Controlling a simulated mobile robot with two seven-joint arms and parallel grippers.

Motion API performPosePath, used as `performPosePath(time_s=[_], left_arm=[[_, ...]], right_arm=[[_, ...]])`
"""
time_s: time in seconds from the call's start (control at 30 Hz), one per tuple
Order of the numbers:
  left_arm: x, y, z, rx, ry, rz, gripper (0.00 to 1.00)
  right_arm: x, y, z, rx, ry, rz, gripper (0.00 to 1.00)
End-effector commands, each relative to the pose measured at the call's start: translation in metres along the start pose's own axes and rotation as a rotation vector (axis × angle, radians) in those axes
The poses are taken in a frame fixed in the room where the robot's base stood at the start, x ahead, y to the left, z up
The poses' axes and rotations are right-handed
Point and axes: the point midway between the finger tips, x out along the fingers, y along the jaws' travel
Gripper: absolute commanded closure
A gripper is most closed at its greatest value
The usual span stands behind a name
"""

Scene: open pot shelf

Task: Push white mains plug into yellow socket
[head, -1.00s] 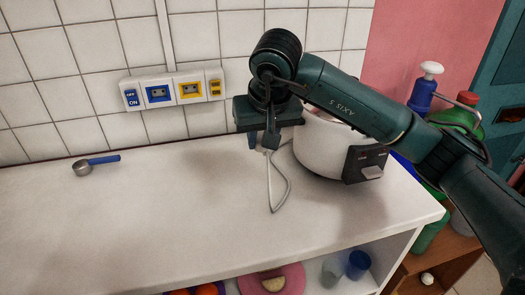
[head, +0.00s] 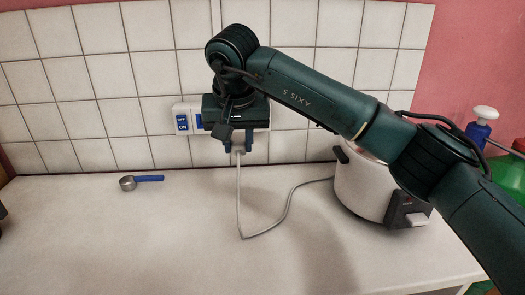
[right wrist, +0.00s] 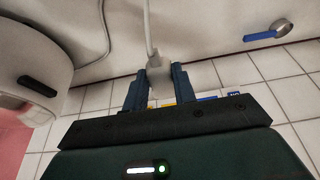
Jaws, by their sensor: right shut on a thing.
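My right gripper (head: 238,150) is shut on the white mains plug (right wrist: 159,74), in front of the tiled wall and above the counter. In the right wrist view the plug sits between the two blue-grey fingers. Its pale cable (head: 239,205) hangs to the counter and runs to the white cooker (head: 362,188). The yellow socket is hidden behind my gripper in the head view. A sliver of yellow (right wrist: 168,104) shows past the fingers in the right wrist view. I cannot tell whether the plug touches the socket. My left gripper cannot be made out.
A blue socket (head: 198,122) and a blue ON/OFF switch (head: 182,122) show left of my gripper. A metal scoop with a blue handle (head: 148,178) lies on the counter (head: 120,245) at left. The counter's front is mostly clear. Bottles (head: 478,130) stand at right.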

Motion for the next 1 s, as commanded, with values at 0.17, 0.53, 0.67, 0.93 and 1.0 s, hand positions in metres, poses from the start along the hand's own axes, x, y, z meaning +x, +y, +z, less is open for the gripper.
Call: performPosePath(time_s=[0.17, 0.53, 0.67, 0.93, 1.0], left_arm=[[0.0, 0.0, 0.0, 0.0, 0.0, 0.0, 0.29], [0.0, 0.0, 0.0, 0.0, -0.001, 0.0, 0.29], [0.0, 0.0, 0.0, 0.0, -0.001, 0.0, 0.29], [-0.003, 0.001, -0.007, 0.0, -0.001, 0.0, 0.29], [-0.004, 0.002, -0.008, 0.0, -0.001, 0.0, 0.29]], right_arm=[[0.004, -0.002, -0.014, 0.002, -0.001, 0.001, 1.0], [0.022, -0.001, -0.059, 0.002, -0.001, 0.0, 1.0], [0.022, -0.001, -0.058, -0.001, 0.001, 0.0, 1.0], [0.02, 0.0, -0.059, -0.001, 0.001, 0.001, 1.0], [0.02, 0.0, -0.058, -0.001, 0.0, 0.001, 1.0]])
